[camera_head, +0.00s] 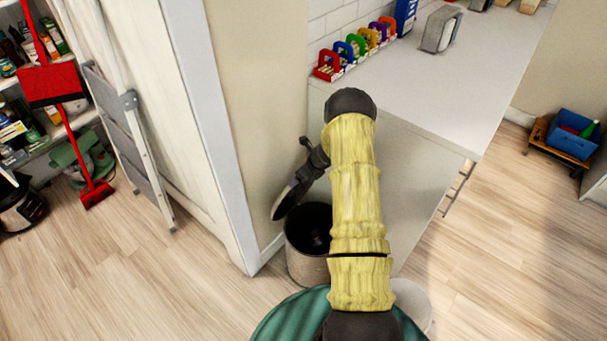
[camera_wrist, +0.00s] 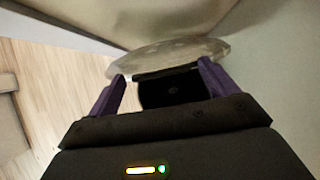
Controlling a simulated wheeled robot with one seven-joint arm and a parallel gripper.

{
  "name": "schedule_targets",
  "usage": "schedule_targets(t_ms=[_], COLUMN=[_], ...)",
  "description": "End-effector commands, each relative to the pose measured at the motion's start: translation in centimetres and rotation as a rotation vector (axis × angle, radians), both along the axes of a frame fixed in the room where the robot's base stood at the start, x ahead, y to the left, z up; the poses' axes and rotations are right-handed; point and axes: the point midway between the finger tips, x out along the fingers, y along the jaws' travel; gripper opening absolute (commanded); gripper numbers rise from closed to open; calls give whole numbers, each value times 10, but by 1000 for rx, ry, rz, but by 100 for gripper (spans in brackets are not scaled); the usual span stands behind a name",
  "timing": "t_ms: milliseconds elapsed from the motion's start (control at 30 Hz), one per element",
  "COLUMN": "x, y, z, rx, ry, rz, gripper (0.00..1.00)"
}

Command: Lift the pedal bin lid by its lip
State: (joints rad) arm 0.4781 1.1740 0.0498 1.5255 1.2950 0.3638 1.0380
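The pedal bin (camera_head: 304,262) is a brown-grey cylinder on the floor beside the white counter end, partly hidden by my arm. Its lid (camera_head: 290,198) is raised and steeply tilted, and the dark inside of the bin shows. In the wrist view the lid (camera_wrist: 165,58) is a pale, worn disc seen nearly edge-on across the fingertips. My gripper (camera_wrist: 162,76) has its two purple fingers wide apart, with a dark area between them. In the head view my gripper (camera_head: 317,158) is at the lid's upper end. Whether a finger touches the lid cannot be told.
The counter (camera_head: 455,70) stands close behind my arm, with coloured carriers (camera_head: 357,45) along its wall. A beige wall (camera_head: 255,100) is just left of the bin. A folded stepladder (camera_head: 135,140) and a red broom (camera_head: 75,140) stand farther left. Floor at lower left is clear.

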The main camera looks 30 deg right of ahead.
Motion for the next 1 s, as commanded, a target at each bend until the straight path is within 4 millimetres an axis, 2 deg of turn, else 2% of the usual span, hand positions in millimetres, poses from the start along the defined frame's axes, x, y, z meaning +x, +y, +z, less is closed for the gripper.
schedule_targets(t_ms=[333, 467, 633, 1000], x=[-1, -4, -16, -48], y=[-2, -4, -9, -22], z=[2, 10, 33, 98], rx=[-3, -4, -4, -4], ry=[0, -2, -3, -3], rz=[-1, -1, -2, 3], gripper=[91, 91, 91, 91])
